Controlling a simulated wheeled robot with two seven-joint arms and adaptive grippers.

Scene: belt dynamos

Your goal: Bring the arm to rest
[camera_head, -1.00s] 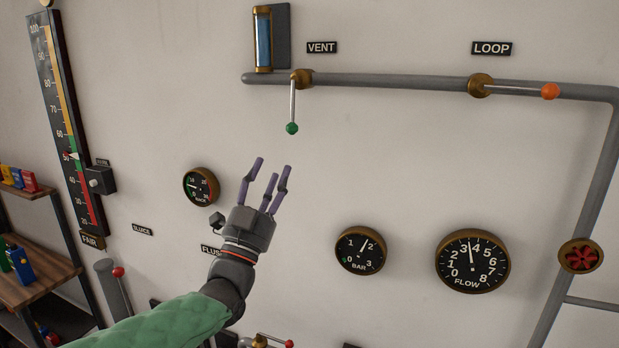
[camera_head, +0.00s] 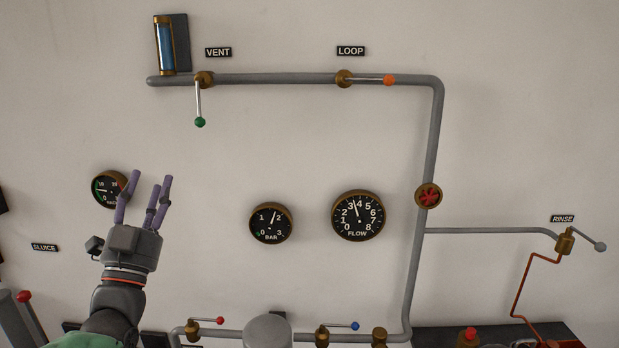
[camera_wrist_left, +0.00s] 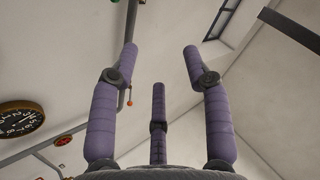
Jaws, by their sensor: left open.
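My left gripper (camera_head: 148,198) is in the lower left of the head view, raised with its purple fingers pointing up. The fingers are spread apart with nothing between them. In the left wrist view the open fingers (camera_wrist_left: 160,75) stand against wall and ceiling, also empty. The fingertips are below the green-knobbed VENT lever (camera_head: 199,105), clear of it, and one finger overlaps the edge of the small BACK gauge (camera_head: 108,187) in the picture. My right gripper is not in view.
The BAR gauge (camera_head: 270,223) and FLOW gauge (camera_head: 358,216) are on the wall to the right. A grey pipe (camera_head: 290,78) runs above, with the LOOP lever (camera_head: 370,79). Lower valves with red (camera_head: 220,320) and blue (camera_head: 354,326) knobs are at the bottom. The wall between is bare.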

